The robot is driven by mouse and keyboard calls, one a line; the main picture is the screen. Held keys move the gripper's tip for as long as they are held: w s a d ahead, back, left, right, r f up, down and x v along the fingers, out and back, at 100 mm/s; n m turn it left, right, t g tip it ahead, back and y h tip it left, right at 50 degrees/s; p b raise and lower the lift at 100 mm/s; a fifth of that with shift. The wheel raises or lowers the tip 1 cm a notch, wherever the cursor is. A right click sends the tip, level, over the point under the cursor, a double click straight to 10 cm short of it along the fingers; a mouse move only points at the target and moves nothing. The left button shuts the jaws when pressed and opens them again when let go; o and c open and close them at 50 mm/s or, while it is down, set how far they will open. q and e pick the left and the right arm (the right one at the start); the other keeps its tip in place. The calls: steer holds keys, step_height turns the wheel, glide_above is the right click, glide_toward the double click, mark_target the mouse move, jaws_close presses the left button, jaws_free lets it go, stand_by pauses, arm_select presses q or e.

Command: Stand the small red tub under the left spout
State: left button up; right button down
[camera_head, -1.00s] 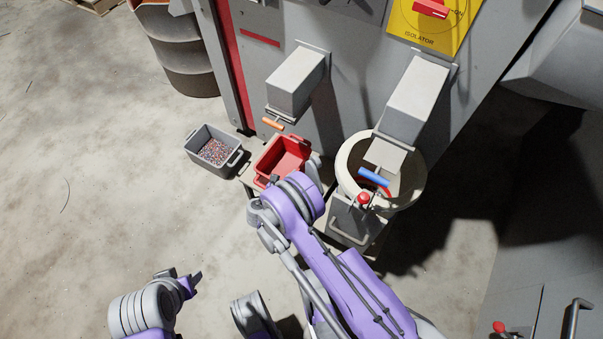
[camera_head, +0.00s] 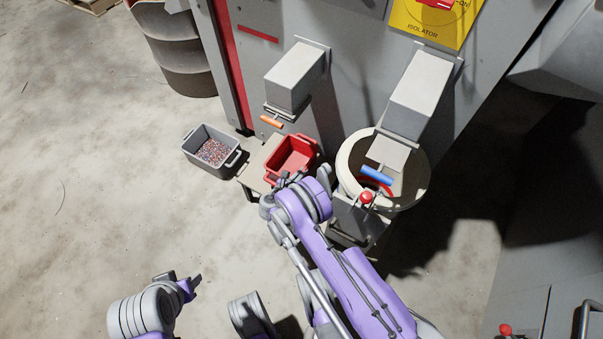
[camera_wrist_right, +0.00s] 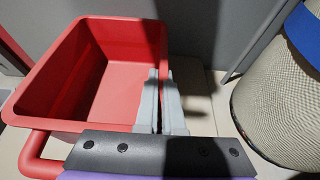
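The small red tub (camera_head: 291,155) is upright at the low pale bench, below and slightly right of the left spout's (camera_head: 294,80) mouth in the head view. My right gripper (camera_wrist_right: 160,100) has its grey fingers close together at the tub's right wall, one inside and one outside, so it looks shut on that wall. The tub also fills the left of the right wrist view (camera_wrist_right: 125,85). In the head view my right wrist hides the fingertips; whether the tub touches the bench is unclear. My left gripper (camera_head: 190,286) is low at the left, far from the tub.
A grey tub (camera_head: 187,146) of mixed granules stands left of the bench (camera_head: 254,168). The right spout (camera_head: 420,88) hangs over a round pale bin (camera_head: 417,185), close to the right of my right gripper. An orange handle (camera_head: 271,121) juts from the left spout. Floor at left is clear.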

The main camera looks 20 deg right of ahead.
steer(key=c, duration=1.5)
jaws_free()
steer(key=shift+f, duration=0.1)
steer(key=o, duration=0.5)
steer(key=shift+c, duration=0.2)
